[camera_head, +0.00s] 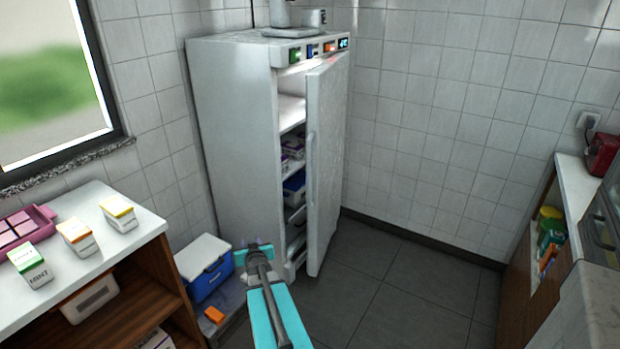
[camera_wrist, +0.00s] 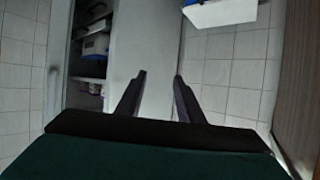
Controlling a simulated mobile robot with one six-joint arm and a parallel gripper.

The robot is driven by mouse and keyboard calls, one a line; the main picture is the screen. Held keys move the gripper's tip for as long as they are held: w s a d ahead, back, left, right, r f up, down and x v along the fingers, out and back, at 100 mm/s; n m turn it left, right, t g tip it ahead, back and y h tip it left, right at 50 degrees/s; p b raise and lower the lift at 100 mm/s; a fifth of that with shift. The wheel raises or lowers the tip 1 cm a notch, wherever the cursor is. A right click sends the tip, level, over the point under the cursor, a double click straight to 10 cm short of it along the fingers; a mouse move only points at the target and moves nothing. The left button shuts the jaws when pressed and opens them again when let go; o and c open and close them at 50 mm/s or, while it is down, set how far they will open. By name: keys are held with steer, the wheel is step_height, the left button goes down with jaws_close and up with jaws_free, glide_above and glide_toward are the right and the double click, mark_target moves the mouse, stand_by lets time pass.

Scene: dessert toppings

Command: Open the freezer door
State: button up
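The white freezer (camera_head: 235,130) stands against the tiled wall. Its door (camera_head: 328,160) is partly open, swung out on the right side, with a vertical handle (camera_head: 311,165) near its left edge. Shelves with packages show through the gap. My gripper (camera_head: 255,247) is low, in front of the freezer's lower left part, apart from the door. In the wrist view my gripper (camera_wrist: 161,75) has its fingers spread with nothing between them. The freezer's white side (camera_wrist: 143,40) shows beyond them, with the dark shelves and the door (camera_wrist: 57,60) to the left.
A blue cooler box (camera_head: 207,283) with a white lid stands left of my gripper, and also shows in the wrist view (camera_wrist: 225,12). A wooden counter (camera_head: 140,235) with small cartons is at left. A counter stands at right. The grey floor (camera_head: 400,295) between is clear.

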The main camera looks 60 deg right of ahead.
steer(key=s+d+r+m+h, duration=0.2)
steer(key=s+d+r+h, duration=0.25)
steer(key=d+r, duration=0.4)
steer(key=m+g+h, duration=0.2)
steer(key=h, duration=0.1)
glide_toward(309, 176)
steer(key=v, duration=0.3)
steer(key=shift+w, duration=0.15)
steer(key=shift+w+d, duration=0.1)
steer(key=shift+d, duration=0.1)
steer(key=shift+p+x, duration=0.45)
steer(key=shift+x, duration=6.25)
steer(key=shift+c, duration=0.3)
jaws_close()
